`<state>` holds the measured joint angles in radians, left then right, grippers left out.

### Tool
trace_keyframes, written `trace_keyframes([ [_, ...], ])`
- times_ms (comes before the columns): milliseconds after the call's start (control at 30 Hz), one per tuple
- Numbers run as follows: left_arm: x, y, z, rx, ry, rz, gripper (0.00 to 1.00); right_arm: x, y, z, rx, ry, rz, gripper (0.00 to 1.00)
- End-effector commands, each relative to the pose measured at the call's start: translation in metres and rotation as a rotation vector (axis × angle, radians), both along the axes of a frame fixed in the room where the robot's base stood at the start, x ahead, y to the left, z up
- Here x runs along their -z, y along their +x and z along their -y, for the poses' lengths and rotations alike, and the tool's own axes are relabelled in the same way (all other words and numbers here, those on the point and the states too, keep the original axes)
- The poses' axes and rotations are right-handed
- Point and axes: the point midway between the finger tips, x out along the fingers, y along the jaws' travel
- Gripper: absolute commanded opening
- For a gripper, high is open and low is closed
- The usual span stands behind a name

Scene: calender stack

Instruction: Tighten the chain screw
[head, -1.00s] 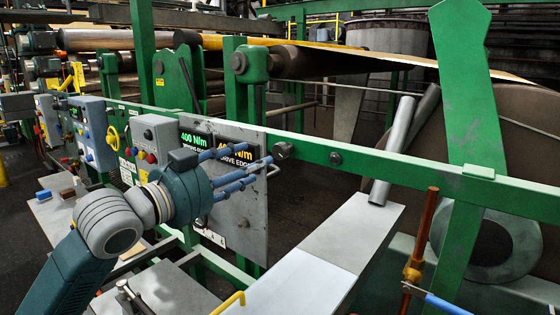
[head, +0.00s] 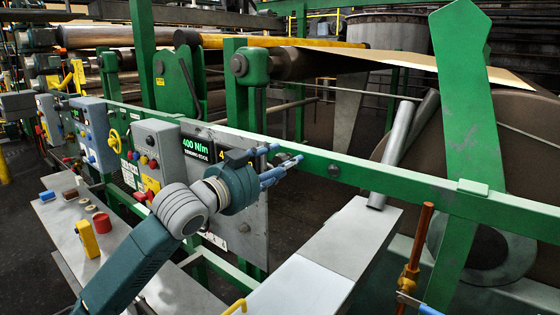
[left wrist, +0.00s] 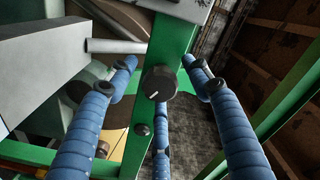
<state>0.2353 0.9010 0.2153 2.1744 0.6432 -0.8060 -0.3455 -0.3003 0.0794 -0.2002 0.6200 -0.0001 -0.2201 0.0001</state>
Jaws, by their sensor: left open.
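A dark round knob (left wrist: 159,84) with a white mark sits on the green rail in the left wrist view; it may be the chain screw. A smaller dark bolt (left wrist: 142,130) lies just below it. My left gripper (head: 285,168) is open in front of the rail in the head view, its blue fingers pointing right. In the left wrist view its three fingers spread around the knob; I cannot tell whether any touches it. In the head view the fingers largely hide the knob. Another dark bolt (head: 334,171) shows to their right. My right gripper is out of view.
The green rail (head: 410,190) runs across the head view. A panel (head: 246,215) with a green 400 N/m display is behind my left arm. A shelf (head: 60,225) at left holds small objects. A copper pipe (head: 420,235) stands right.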

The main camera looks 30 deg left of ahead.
Motion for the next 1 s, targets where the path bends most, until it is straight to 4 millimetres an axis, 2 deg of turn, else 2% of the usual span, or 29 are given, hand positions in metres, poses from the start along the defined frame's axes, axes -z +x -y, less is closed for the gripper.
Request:
trace_keyframes([
  [67, 0.0001, -0.0002, 0.0, 0.0, 0.0, 0.0, 0.5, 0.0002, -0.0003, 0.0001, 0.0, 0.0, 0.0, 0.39],
  [100, 0.0001, -0.0002, 0.0, 0.0, 0.0, 0.0, 0.46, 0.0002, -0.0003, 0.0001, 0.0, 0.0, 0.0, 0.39],
  [300, 0.0001, -0.0004, -0.0001, 0.0, 0.0, 0.0, 0.06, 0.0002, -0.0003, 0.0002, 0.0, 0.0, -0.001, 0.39],
  [667, 0.0005, -0.0002, -0.0005, -0.001, -0.052, -0.006, 0.04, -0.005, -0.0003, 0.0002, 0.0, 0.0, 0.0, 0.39],
  [767, 0.0004, -0.0002, -0.0005, -0.001, -0.052, -0.006, 0.04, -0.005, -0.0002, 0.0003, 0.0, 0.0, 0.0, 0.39],
  [800, 0.0004, -0.0002, -0.0005, -0.001, -0.051, -0.005, 0.38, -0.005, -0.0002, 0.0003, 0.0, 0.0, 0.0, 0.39],
  [867, 0.0003, -0.0002, -0.0004, -0.001, -0.051, -0.005, 0.5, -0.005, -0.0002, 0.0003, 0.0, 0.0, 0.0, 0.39],
  [1000, 0.0002, -0.0002, -0.0004, -0.001, -0.051, -0.005, 0.5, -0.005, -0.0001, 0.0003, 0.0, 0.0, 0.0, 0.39],
])
